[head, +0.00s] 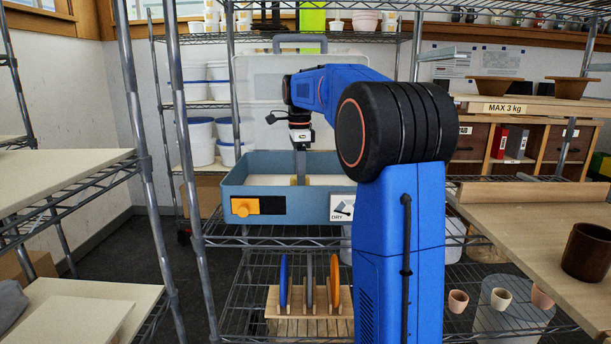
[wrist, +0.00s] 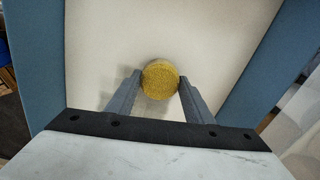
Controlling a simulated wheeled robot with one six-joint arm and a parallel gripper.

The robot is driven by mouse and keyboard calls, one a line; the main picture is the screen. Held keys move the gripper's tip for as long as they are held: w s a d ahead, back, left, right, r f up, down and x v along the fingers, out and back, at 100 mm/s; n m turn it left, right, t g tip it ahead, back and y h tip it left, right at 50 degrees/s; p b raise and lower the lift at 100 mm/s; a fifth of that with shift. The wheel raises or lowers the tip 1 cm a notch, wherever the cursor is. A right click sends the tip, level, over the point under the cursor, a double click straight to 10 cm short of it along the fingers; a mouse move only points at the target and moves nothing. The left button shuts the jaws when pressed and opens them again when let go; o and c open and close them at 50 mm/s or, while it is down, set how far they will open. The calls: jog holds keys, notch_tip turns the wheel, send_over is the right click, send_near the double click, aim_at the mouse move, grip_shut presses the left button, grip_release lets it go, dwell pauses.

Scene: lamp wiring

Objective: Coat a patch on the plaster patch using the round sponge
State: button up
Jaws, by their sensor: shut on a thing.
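My gripper (wrist: 160,85) is shut on the round yellow sponge (wrist: 161,80), which sits between its fingertips in the wrist view. In the head view my gripper (head: 300,178) reaches down into a blue open box (head: 315,208) on a wire shelf. A flat pale surface (wrist: 110,30) lies below the sponge, inside the blue walls; it also shows in the head view (head: 328,180). I cannot tell where the plaster patch lies on it, nor whether the sponge touches it. No coated area stands out.
The box's clear lid (head: 258,90) stands open behind. An orange latch (head: 244,206) is on the front. Upright shelf posts (head: 185,130) stand close to the left. Below is a rack (head: 300,300) with coloured discs. A wooden table (head: 540,225) with a brown cup (head: 588,252) is at right.

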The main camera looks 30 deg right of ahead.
jog(key=shift+a, duration=0.1)
jog(key=shift+r, duration=3)
jog(key=shift+r, duration=0.1)
jog(key=shift+w+r, duration=0.1)
jog(key=shift+r, duration=1.25)
